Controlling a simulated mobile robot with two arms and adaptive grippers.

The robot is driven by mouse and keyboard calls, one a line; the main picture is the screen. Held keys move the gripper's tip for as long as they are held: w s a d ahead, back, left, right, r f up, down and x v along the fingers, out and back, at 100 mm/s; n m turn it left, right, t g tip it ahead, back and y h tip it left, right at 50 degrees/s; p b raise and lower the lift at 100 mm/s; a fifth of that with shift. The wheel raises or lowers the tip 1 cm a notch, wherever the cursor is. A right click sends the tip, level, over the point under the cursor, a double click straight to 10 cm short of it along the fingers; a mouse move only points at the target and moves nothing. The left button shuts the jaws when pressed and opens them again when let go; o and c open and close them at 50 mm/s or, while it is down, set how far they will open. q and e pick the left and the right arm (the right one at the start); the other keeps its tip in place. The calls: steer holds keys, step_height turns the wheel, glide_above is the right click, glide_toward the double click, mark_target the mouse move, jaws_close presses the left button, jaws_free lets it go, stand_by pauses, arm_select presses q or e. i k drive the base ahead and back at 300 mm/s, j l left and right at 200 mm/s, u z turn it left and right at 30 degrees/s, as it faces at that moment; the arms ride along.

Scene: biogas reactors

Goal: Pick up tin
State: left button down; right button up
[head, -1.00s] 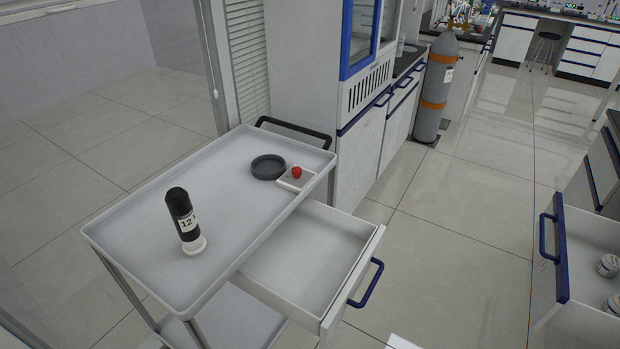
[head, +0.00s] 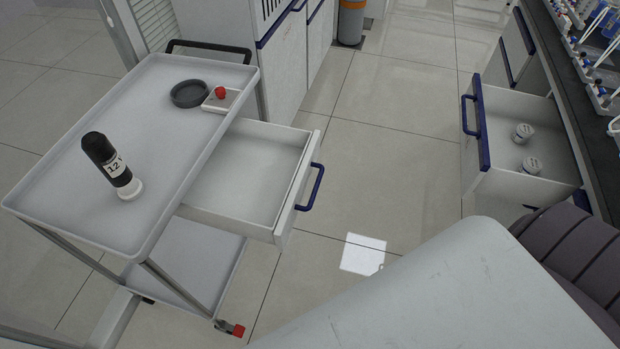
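Two small pale round tins stand in the open drawer at the right: the farther tin (head: 523,133) and the nearer tin (head: 531,166). Both have a printed label or lid marking too small to read. The open drawer (head: 485,185) has white walls and a blue handle. Neither of my grippers is in view. A large white part of my own arm fills the lower right, with a dark ribbed section beside it.
A grey cart (head: 75,200) at the left holds a black bottle (head: 101,150) labelled 121, a dark round dish (head: 189,93) and a red ball (head: 220,92) on a white plate. The cart's empty drawer (head: 245,180) is pulled out. A white square (head: 363,254) lies on open floor.

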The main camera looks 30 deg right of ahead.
mark_target(531, 165)
steer(key=z, duration=0.8)
steer(key=i+l+z, duration=0.15)
steer(key=z, duration=0.3)
steer(key=i+l+z, duration=0.15)
steer(key=z, duration=0.25)
steer(key=i+z, duration=0.3)
steer(key=z, duration=0.15)
steer(key=i+z, duration=0.2)
steer(key=z, duration=0.2)
steer(key=i+j, duration=0.1)
steer(key=i, duration=0.45)
